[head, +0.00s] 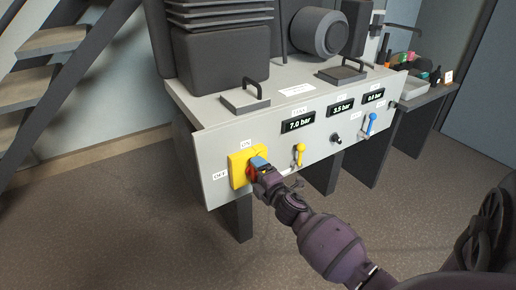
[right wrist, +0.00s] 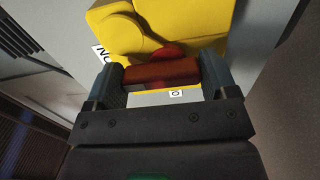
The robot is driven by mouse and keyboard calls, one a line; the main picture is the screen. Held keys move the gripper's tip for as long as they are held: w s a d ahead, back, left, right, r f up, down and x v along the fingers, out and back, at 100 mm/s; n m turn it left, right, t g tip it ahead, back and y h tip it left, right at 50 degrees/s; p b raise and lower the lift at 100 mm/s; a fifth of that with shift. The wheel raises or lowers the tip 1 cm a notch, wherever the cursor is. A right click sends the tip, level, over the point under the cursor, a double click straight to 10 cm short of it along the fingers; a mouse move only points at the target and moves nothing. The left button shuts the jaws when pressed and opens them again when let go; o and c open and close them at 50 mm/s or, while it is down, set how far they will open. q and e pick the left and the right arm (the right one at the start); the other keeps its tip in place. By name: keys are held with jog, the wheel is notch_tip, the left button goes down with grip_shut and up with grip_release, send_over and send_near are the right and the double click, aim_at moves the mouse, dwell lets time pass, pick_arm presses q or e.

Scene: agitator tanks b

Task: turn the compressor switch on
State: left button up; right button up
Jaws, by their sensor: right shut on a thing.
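The compressor switch is a yellow box (head: 238,169) on the left end of the grey panel front, with a red handle (right wrist: 160,71). An ON label (head: 246,144) sits above it and an OFF label (head: 219,175) to its left. My right gripper (head: 259,166) is at the switch. In the right wrist view its two fingers are shut on the red handle, one at each side. The gripper hides much of the handle in the head view, so I cannot tell which label it points to. My left gripper is not in view.
The grey panel (head: 217,190) also carries a yellow lever (head: 299,152), a black knob (head: 336,138), a blue lever (head: 372,122) and displays reading 7.0, 3.5 and 0.8 bar. A side table with small items (head: 432,93) stands at the right. Stairs (head: 50,42) rise at the left. Floor in front is clear.

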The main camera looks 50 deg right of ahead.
jog(key=o, duration=0.8)
jog(key=shift+o, duration=0.2)
pick_arm(q)
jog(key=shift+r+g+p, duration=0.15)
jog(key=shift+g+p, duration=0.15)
jog(key=shift+p, duration=0.5)
pick_arm(e)
jog(key=v, duration=1.1)
jog(key=shift+w+f, duration=0.1)
